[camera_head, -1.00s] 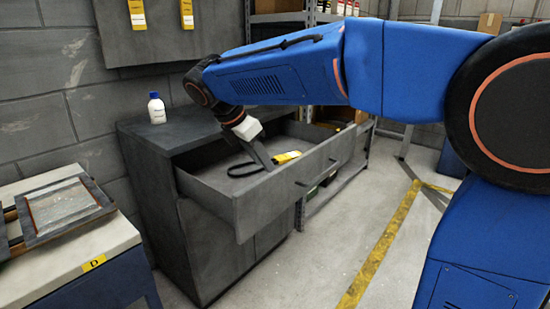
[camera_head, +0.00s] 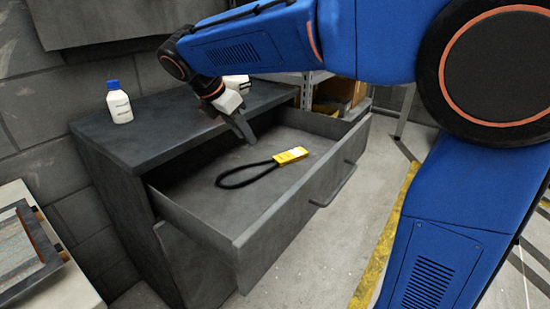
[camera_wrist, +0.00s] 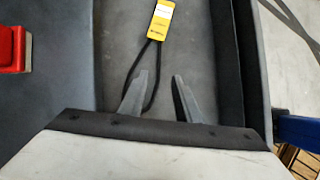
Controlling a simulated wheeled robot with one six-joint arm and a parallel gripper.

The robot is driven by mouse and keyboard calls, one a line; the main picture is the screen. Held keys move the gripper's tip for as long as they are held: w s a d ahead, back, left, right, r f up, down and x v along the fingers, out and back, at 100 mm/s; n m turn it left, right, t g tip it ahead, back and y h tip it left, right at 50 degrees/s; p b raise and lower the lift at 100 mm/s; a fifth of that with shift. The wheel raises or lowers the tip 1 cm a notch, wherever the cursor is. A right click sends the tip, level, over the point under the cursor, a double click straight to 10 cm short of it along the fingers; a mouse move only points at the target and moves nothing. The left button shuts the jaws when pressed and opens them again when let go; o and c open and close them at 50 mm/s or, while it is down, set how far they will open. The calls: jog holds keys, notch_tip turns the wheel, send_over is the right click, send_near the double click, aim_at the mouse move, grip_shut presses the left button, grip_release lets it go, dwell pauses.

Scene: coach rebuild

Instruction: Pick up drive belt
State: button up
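The drive belt (camera_head: 240,176) is a black loop with a yellow tag (camera_head: 290,156), lying on the floor of the open grey drawer (camera_head: 262,215). In the wrist view the belt (camera_wrist: 151,85) runs down from its tag (camera_wrist: 159,20) and passes behind the left finger. My gripper (camera_head: 247,138) is at the drawer's back part, above and behind the belt, apart from it in the head view. In the wrist view my gripper (camera_wrist: 164,80) has its two fingers apart with nothing held between them.
The drawer walls stand around the belt. A white bottle with a blue cap (camera_head: 119,102) stands on the cabinet top (camera_head: 150,132). A red object (camera_wrist: 12,48) shows at left in the wrist view. A framed panel (camera_head: 25,255) lies on the bench at lower left.

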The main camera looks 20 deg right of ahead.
send_over(259, 174)
jog(key=f, duration=0.8)
jog(key=shift+s+f, duration=0.2)
jog(key=shift+f, duration=0.15)
jog(key=shift+w+x, duration=0.2)
jog(key=shift+x, duration=3)
jog(key=shift+c, duration=0.2)
